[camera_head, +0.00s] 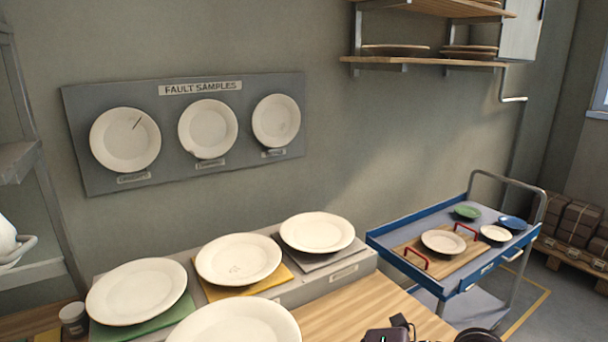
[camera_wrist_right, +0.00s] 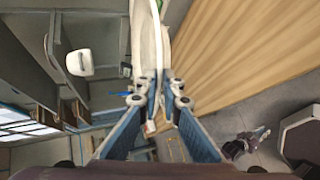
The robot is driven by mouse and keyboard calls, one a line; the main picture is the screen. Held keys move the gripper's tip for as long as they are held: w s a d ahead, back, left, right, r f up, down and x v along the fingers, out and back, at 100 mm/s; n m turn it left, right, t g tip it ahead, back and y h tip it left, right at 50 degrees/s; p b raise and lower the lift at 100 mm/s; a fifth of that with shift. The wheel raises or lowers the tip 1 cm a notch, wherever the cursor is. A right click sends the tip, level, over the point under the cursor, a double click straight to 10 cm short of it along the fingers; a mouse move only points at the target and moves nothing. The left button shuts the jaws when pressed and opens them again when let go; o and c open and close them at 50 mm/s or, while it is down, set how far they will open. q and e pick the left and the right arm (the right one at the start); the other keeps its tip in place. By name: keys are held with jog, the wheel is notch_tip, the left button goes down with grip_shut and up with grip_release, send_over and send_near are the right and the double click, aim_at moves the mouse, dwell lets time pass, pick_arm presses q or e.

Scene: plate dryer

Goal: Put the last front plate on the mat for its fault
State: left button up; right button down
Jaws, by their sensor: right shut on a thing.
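A white front plate (camera_head: 232,322) shows at the bottom of the head view, partly cut off; I see no clear mark on it. Plates lie on the green mat (camera_head: 110,332), yellow mat (camera_head: 277,282) and grey mat (camera_head: 338,260). The plate on yellow (camera_head: 238,257) has a faint mark near its front. My right gripper (camera_wrist_right: 160,92) is shut on a white plate (camera_wrist_right: 146,40), seen nearly edge-on in the wrist view. My left gripper is not in view.
A "Fault samples" board (camera_head: 186,130) bears three plates: one with a dark line, one with a chipped lower edge, one faintly marked. A blue cart (camera_head: 384,236) with dishes stands right. A small jar (camera_head: 73,318) stands left. Bare wooden counter (camera_head: 345,312) lies right of the front plate.

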jog(key=s+d+f+m+t, duration=0.1)
jog(key=d, duration=0.8)
jog(key=s+d+f+m+t+h, duration=0.1)
jog(key=s+d+m+t, duration=0.1)
jog(key=d, duration=0.8)
jog(key=shift+s+d+t+h, duration=0.25)
jog(key=shift+t+h, duration=0.05)
jog(key=shift+f, duration=0.15)
